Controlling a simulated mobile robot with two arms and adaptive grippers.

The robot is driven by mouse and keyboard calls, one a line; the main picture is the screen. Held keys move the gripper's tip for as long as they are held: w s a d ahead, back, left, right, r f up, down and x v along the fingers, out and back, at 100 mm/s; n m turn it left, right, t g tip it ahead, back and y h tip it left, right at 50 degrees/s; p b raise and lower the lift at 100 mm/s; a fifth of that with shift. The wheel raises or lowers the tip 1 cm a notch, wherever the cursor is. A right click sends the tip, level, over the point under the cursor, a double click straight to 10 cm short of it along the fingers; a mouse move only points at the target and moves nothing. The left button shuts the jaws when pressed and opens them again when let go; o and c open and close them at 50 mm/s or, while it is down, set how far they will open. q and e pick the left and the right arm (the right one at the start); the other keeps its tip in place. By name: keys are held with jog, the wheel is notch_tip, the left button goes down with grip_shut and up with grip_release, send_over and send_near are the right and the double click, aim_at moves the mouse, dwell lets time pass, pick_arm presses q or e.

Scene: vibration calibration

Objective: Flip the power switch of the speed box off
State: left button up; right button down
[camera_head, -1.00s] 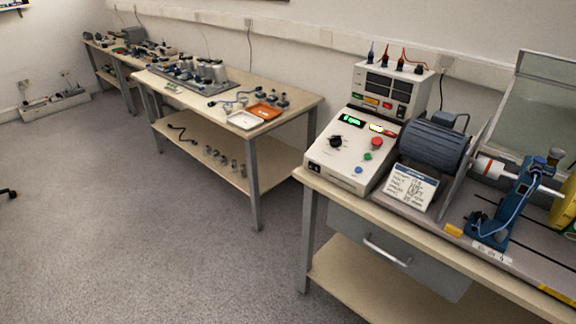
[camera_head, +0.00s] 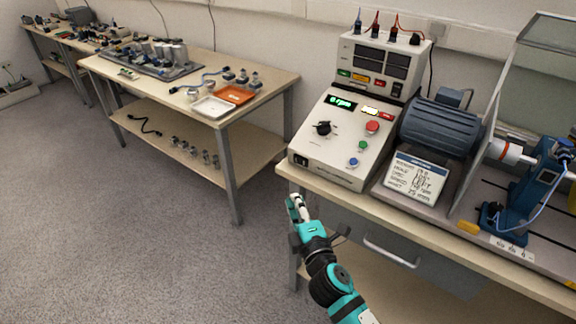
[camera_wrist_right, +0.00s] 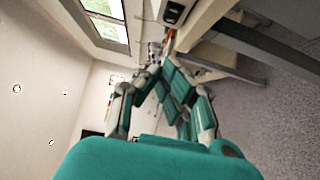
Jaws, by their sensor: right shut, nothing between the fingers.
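The speed box (camera_head: 340,140) is a cream console with a sloped panel on the near left corner of the right bench. Its green display reads 0 rpm. A small black switch (camera_head: 300,160) sits low on its front face, at the left end; a black switch (camera_wrist_right: 174,12) also shows at the top of the right wrist view. My right gripper (camera_head: 295,202), with teal and grey parts, is shut and empty. It is below and in front of the switch, apart from it, just off the bench edge. My left gripper is out of view.
The bench edge (camera_head: 420,233) and a drawer handle (camera_head: 390,252) lie right of my right gripper. A motor (camera_head: 440,127) and a label card (camera_head: 417,178) stand right of the box. Open floor lies to the left, before another bench.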

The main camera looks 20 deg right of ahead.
aim_at(292, 175)
jog(key=w, duration=0.4)
jog(key=w+d, duration=0.1)
jog(key=w, duration=0.3)
jog(key=w+d, duration=0.1)
jog(key=w, duration=0.3)
jog(key=shift+p, duration=0.3)
jog(key=shift+w+d, duration=0.4)
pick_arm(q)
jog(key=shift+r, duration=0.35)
pick_arm(e)
jog(key=shift+f, duration=0.1)
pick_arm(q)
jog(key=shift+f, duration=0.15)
pick_arm(e)
jog(key=shift+w+d, duration=0.15)
jog(key=shift+w, duration=0.2)
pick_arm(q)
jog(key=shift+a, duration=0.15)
